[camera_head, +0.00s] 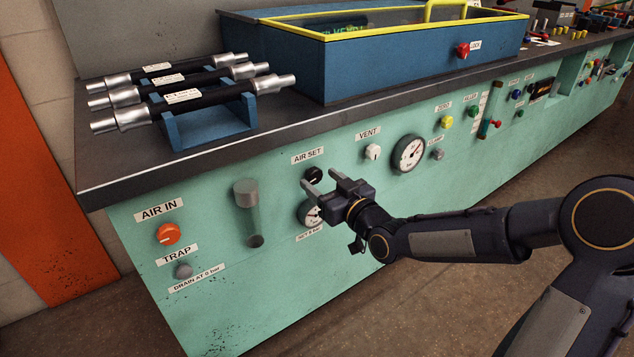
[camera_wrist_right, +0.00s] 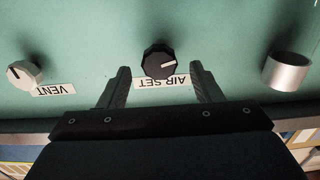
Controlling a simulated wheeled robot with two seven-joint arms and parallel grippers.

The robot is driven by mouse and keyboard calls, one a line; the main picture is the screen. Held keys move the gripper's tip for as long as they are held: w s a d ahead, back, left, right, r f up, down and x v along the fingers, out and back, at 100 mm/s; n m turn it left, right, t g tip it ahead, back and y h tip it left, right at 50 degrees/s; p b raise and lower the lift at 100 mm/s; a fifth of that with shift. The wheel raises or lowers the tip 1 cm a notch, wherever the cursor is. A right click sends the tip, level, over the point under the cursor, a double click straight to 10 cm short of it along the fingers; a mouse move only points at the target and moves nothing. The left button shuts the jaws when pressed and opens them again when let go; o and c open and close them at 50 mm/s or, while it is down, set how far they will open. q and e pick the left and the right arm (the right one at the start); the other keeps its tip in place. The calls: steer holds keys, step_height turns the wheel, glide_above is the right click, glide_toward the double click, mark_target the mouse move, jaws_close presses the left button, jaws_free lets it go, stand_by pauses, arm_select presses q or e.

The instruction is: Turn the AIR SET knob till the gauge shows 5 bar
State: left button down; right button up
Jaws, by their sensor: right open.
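The AIR SET knob (camera_head: 314,174) is black and sits on the green panel under its label (camera_head: 307,156). In the right wrist view the knob (camera_wrist_right: 158,62) shows a pale pointer mark, near the gap between the fingers. My right gripper (camera_head: 320,184) is open in front of the panel, its fingers directed at the knob; the wrist view shows the fingers (camera_wrist_right: 160,80) on either side, with no contact visible. The gauge (camera_head: 309,214) below the knob is partly hidden by my gripper, and its reading cannot be made out. My left gripper is not in view.
A white VENT knob (camera_head: 373,152) and a larger gauge (camera_head: 408,154) are to the right. A cylindrical trap (camera_head: 247,212), orange AIR IN knob (camera_head: 168,234) and grey TRAP knob (camera_head: 183,271) are to the left.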

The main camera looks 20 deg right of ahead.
steer(key=shift+x, duration=1.05)
steer(key=shift+c, duration=0.3)
steer(key=c, duration=0.9)
steer(key=shift+c, duration=0.2)
steer(key=shift+m, duration=0.3)
